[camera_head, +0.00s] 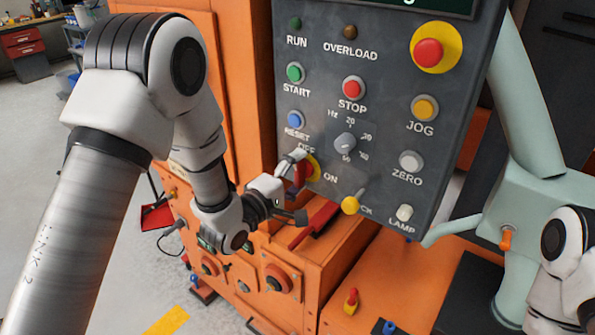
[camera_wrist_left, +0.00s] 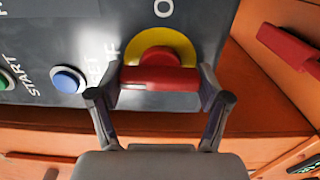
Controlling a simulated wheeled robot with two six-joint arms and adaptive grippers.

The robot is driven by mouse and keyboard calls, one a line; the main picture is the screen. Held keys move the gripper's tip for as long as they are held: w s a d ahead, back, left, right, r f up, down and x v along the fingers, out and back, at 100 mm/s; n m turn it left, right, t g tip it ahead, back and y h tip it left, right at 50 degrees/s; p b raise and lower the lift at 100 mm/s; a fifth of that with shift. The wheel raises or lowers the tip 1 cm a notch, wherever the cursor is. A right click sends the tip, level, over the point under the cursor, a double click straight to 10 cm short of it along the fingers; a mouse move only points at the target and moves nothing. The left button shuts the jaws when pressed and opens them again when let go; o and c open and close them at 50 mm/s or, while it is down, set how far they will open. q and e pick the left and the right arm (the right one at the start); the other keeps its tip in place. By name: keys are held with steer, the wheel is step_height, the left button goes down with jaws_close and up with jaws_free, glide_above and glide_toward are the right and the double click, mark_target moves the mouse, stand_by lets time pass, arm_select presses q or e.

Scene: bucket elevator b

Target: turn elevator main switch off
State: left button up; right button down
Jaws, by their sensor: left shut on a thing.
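The main switch is a red handle (camera_head: 301,173) on a round yellow plate (camera_head: 315,167), low on the left edge of the dark grey control panel (camera_head: 385,130). The OFF label is above it and ON is to its lower right. My left gripper (camera_head: 296,163) reaches it from the left and partly covers it. In the left wrist view the red handle (camera_wrist_left: 160,78) lies crosswise between the two fingers (camera_wrist_left: 158,100), which are shut on it, with the yellow plate (camera_wrist_left: 178,45) behind. The handle's exact angle is hard to tell. My right gripper is out of view.
A red bar (camera_head: 315,223) lies below the panel. Orange machine housing (camera_head: 240,80) stands behind my left arm.

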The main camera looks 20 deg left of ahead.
arm_select(q)
steer(key=o, duration=1.1)
steer(key=v, duration=0.7)
steer(key=shift+s+a, duration=0.1)
steer(key=shift+s, duration=0.1)
